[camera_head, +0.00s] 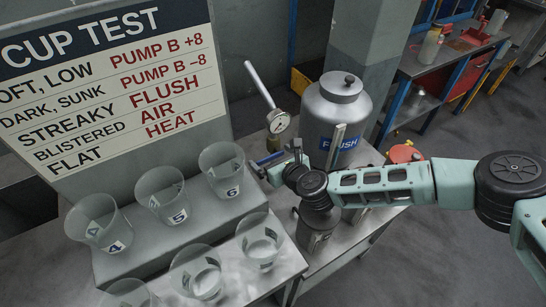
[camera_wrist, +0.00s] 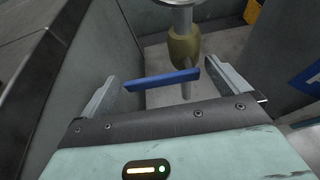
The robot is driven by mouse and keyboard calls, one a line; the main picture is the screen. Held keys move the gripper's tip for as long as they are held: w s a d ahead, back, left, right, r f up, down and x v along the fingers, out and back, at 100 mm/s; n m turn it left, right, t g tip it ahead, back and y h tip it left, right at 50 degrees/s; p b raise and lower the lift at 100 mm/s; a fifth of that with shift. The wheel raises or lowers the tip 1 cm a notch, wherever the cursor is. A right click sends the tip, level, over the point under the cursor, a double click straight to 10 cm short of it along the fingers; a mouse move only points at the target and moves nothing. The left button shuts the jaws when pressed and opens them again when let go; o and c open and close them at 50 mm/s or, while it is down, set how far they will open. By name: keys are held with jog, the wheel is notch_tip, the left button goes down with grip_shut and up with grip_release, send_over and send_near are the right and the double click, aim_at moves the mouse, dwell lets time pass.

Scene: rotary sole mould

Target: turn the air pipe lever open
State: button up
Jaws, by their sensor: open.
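The air pipe lever (camera_wrist: 160,80) is a flat blue bar. In the wrist view it runs crosswise, its right end just below a brass valve body (camera_wrist: 184,48) on the pipe. My gripper (camera_wrist: 163,74) is open, with one finger to the left of the lever and one to the right. The lever lies between the fingertips, apart from the left one; I cannot tell whether its right end touches the other. In the head view the lever (camera_head: 268,158) shows small at my gripper (camera_head: 272,166), below a round gauge (camera_head: 279,121) and a pale pipe (camera_head: 260,84); my wrist hides part of this area.
A grey tank labelled FLUSH (camera_head: 336,112) stands close to the right of the pipe. Clear numbered cups (camera_head: 221,172) stand on a stepped grey stand at left, below a CUP TEST board (camera_head: 110,75). A blue-framed bench (camera_head: 440,62) is at the back right.

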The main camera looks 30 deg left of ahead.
jog(key=c, duration=1.2)
jog(key=b, duration=0.1)
jog(key=f+n+t+b, duration=0.1)
jog(key=b, duration=0.1)
jog(key=shift+s+a+f+n, duration=0.15)
jog(key=shift+f+n, duration=0.05)
jog(key=shift+n, duration=0.1)
jog(key=shift+f+n+t+h+b, duration=0.1)
jog(key=shift+n+t+h+b, duration=0.4)
jog(key=shift+n+t+b, duration=0.2)
jog(key=o, duration=1.2)
jog(key=shift+d, duration=0.2)
jog(key=b+v, duration=0.1)
jog(key=v, duration=1.1)
jog(key=shift+b, duration=0.35)
jog(key=shift+c, duration=0.3)
